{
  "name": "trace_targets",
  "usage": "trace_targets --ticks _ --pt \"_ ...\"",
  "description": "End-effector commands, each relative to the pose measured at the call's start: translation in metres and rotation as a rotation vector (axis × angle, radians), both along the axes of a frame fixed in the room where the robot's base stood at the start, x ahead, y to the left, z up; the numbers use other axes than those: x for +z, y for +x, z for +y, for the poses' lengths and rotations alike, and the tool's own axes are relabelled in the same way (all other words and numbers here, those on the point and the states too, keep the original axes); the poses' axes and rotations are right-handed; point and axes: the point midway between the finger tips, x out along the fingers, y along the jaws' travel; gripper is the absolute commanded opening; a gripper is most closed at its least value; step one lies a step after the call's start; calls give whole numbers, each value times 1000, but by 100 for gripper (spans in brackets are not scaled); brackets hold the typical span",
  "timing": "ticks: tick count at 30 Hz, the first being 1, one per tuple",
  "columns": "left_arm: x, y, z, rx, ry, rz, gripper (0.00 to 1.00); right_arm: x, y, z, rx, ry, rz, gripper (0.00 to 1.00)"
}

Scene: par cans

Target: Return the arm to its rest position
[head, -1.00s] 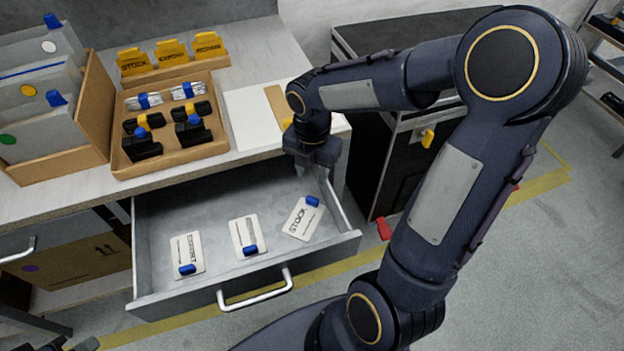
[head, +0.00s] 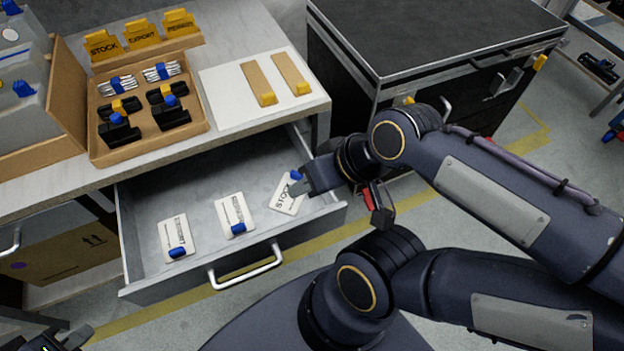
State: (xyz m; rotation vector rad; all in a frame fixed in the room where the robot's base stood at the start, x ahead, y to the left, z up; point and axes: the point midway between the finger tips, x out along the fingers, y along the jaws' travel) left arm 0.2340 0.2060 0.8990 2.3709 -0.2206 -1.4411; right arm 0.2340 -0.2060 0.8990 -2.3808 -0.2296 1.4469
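My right arm comes in from the right, bent and folded back. Its gripper (head: 340,201) is over the right front corner of the open drawer, with its two fingers spread apart and nothing seen between them. The left finger overlaps the edge of the STOCK card (head: 284,201) in the picture; I cannot tell whether they touch. My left gripper (head: 68,339) shows only in part at the bottom left corner, and its fingers are not clear.
The open drawer (head: 150,272) holds three white cards with blue clips. On the counter are a cardboard tray (head: 100,158) of clips, yellow-tabbed dividers (head: 142,35) and two tan strips (head: 258,80). A black case (head: 430,45) stands right of the counter.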

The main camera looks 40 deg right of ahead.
Motion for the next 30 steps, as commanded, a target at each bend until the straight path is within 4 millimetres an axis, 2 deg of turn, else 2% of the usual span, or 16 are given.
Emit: trace_targets --ticks 8,11,14,18,21,23,30 --pt "0 0 0 0 0 0 0 0 -1 0 -13 9 3 39" --pt "9 0 0 0 0 0 0 9 0 0 -12 9 2 39" --pt "30 0 0 0 0 0 0 30 0 0 -12 9 2 39" --pt "72 0 0 0 0 0 0 72 0 0 -11 8 2 39" --pt "94 0 0 0 0 -1 0 94 0 0 -12 7 2 39" --pt "98 0 0 0 0 -1 0 98 0 0 -12 7 2 39" --pt "92 0 0 0 0 1 0 92 0 0 -11 7 3 39"
